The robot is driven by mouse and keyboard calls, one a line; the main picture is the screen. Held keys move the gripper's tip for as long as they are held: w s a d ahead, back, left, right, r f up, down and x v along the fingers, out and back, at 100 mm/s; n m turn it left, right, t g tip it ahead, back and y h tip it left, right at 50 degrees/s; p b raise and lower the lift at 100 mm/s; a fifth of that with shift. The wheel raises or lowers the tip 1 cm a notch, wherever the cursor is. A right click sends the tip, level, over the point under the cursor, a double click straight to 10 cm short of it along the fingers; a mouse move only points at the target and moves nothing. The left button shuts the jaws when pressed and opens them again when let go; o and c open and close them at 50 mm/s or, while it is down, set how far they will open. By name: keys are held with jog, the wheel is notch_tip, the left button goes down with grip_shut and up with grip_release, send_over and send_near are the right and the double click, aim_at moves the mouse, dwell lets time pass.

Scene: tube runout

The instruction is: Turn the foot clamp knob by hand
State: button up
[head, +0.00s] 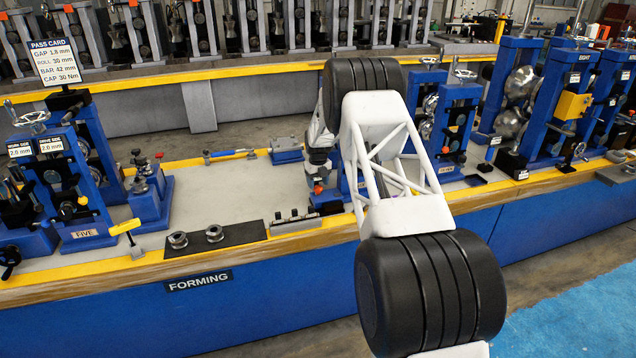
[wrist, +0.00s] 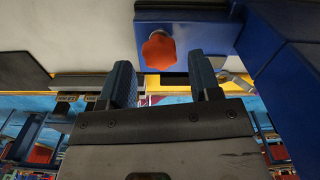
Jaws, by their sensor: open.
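The foot clamp knob is an orange-red lobed knob (wrist: 158,50) on the side of a blue metal block (wrist: 190,28) in the wrist view. My gripper (wrist: 164,78) is open, with one dark blue ribbed finger on each side. In that view the knob lies just beyond the fingertips, between their lines and nearer the left finger. No contact with it shows. In the head view my gripper is low over the bench beside a blue stand, largely hidden by my arm. A small orange-red patch shows there, too small to identify surely.
A pale bench top (head: 225,187) has free room left of my gripper. Blue roll stands (head: 455,125) rise on the right.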

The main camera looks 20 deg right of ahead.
jog(key=shift+f, duration=0.15)
jog(key=shift+f, duration=0.85)
jog(key=c, duration=0.7)
jog(key=n, duration=0.3)
jog(key=o, duration=0.8)
jog(key=shift+c, duration=0.2)
